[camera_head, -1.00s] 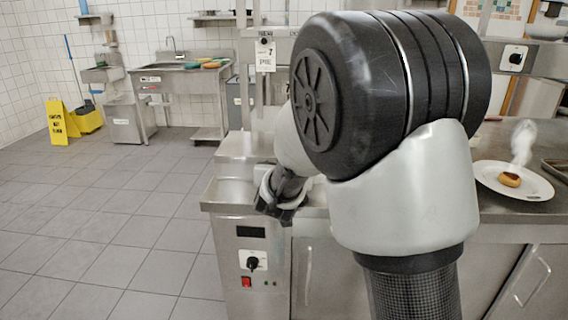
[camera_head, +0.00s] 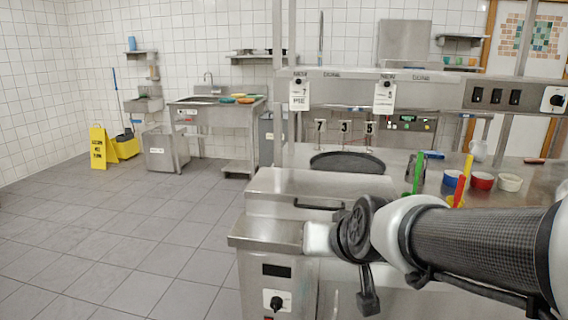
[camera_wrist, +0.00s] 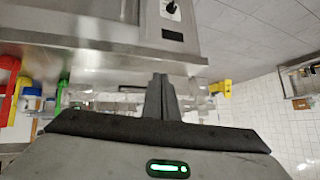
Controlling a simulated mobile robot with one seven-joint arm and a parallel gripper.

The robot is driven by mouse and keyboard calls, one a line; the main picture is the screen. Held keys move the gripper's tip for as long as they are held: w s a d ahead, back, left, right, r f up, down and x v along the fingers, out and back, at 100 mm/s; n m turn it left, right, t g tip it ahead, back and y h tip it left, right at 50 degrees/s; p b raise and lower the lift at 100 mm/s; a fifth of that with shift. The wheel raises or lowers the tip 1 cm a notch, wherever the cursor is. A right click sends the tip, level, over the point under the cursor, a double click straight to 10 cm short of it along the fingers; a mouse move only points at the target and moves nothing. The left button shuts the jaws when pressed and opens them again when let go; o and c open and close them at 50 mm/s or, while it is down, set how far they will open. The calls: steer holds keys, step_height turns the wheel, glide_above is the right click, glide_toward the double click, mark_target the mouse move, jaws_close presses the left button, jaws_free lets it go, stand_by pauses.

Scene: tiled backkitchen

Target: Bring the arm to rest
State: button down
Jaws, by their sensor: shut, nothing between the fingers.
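My arm reaches in from the right edge in the head view, a dark mesh link with white and black joints in front of the steel counter (camera_head: 275,231). In that view I cannot clearly make out my fingertips. In the wrist view my gripper (camera_wrist: 161,85) shows its two dark fingers together, with nothing between them. The wrist view is upside down. The counter front with its black knob (camera_wrist: 172,8) lies beyond the fingers, and I cannot tell the exact gap.
A black round plate (camera_head: 346,163) lies on the counter. Open tiled floor lies at left, with a yellow wet-floor sign (camera_head: 98,147) and a sink (camera_head: 212,97) at the back.

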steer(key=s+d+g+h, duration=0.1)
steer(key=s+d+g, duration=0.15)
steer(key=s, duration=0.55)
steer(key=s+d+g+h, duration=0.1)
steer(key=s+d, duration=0.2)
steer(key=s, duration=0.5)
step_height(320, 180, up, 21)
steer(key=p, duration=2.1)
steer(key=shift+s+d, duration=0.35)
steer(key=shift+s, duration=0.05)
steer(key=shift+f+g, duration=0.1)
steer(key=shift+g, duration=0.15)
